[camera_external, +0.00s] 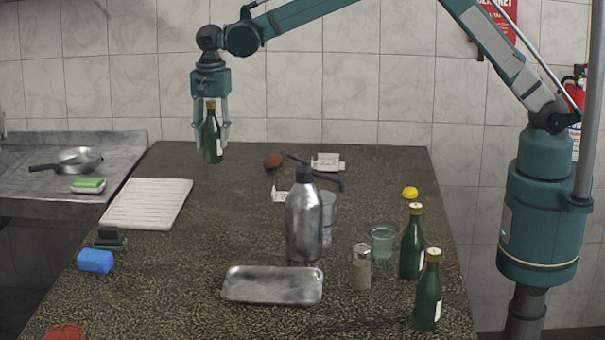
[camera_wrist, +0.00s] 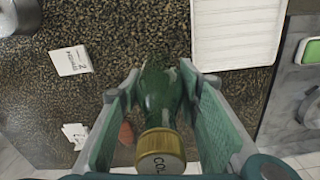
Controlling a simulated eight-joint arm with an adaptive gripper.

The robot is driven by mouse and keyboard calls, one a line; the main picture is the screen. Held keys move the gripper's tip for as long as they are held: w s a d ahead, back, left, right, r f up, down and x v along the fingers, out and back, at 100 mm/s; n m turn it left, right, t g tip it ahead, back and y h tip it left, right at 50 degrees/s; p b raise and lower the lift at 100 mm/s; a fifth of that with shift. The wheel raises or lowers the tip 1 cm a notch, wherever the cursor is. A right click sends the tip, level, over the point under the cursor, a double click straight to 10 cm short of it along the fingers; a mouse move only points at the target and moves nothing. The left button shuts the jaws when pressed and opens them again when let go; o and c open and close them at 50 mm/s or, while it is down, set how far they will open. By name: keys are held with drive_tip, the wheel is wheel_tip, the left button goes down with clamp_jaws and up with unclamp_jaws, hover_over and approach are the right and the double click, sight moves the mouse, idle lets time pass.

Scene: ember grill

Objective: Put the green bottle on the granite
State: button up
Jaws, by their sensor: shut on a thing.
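A green bottle (camera_external: 211,136) with a gold cap is upright between the fingers of my gripper (camera_external: 211,130) in the external view. The gripper is shut on it over the far left part of the granite worktop (camera_external: 235,200). In the wrist view the bottle (camera_wrist: 160,95) shows between the two fingers of the gripper (camera_wrist: 163,100), with its cap towards the camera. Whether its base touches the granite is hard to tell. Two more green bottles, one (camera_external: 412,245) behind the other (camera_external: 428,293), stand upright at the right front of the worktop.
A white ribbed board (camera_external: 147,204) lies left of the held bottle. A metal pump bottle (camera_external: 304,220), metal tray (camera_external: 272,285), glass (camera_external: 383,242) and shaker (camera_external: 361,267) stand nearer the front. A brown round item (camera_external: 272,162) and white cards (camera_external: 327,162) lie at the back.

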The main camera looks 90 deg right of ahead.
sight(213, 158)
drive_tip(key=shift+f, duration=0.1)
drive_tip(key=shift+f, duration=3.05)
drive_tip(key=shift+f, duration=0.1)
drive_tip(key=shift+f+p, duration=0.3)
drive_tip(key=shift+f, duration=1.45)
drive_tip(key=shift+f, duration=0.1)
drive_tip(key=o, duration=1.1)
drive_tip(key=shift+o, duration=0.2)
wheel_tip(213, 158, up, 12)
drive_tip(key=shift+r+b, duration=0.15)
drive_tip(key=shift+b, duration=0.15)
